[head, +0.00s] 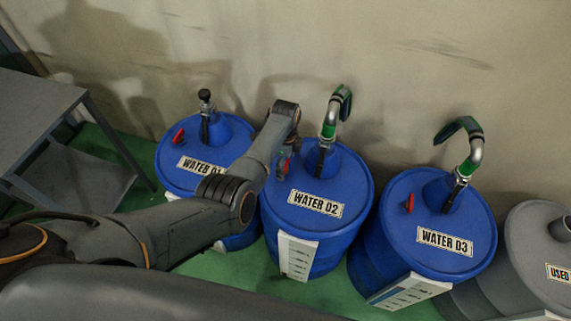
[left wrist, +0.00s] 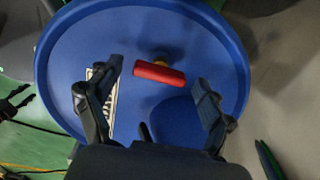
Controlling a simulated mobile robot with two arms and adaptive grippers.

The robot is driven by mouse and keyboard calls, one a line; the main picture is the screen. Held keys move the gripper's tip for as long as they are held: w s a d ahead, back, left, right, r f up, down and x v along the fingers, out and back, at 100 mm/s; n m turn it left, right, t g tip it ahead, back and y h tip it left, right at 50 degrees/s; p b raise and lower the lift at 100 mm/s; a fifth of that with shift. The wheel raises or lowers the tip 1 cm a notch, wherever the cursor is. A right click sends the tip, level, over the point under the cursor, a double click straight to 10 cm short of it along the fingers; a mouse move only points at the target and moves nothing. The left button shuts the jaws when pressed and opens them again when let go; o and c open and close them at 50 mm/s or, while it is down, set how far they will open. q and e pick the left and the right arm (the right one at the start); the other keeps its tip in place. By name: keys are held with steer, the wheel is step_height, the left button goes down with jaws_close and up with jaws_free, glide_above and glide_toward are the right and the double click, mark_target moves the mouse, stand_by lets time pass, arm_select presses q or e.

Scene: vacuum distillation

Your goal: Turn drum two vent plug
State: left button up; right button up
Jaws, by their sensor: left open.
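The drum labelled WATER 02 (head: 330,225) stands in the middle of the head view. Its red vent plug (left wrist: 159,73) shows in the left wrist view as a short red T-handle with a yellowish stem on the blue lid. In the head view only a little red shows behind my arm. My left gripper (left wrist: 158,76) is open, one finger on each side of the plug, with gaps between. It also shows in the head view (head: 283,166), pointing down at the left part of the lid and partly hidden by its wrist.
Drum WATER 01 (head: 236,150) stands to the left, partly behind my arm; drum WATER 03 (head: 410,215) stands to the right. A green-handled curved pipe (head: 330,125) rises from drum two. A grey drum (head: 530,245) and grey shelf (head: 40,105) flank the row. The wall is behind.

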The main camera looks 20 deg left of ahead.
arm_select(q)
steer(key=shift+c, duration=0.2)
steer(key=c, duration=1.1)
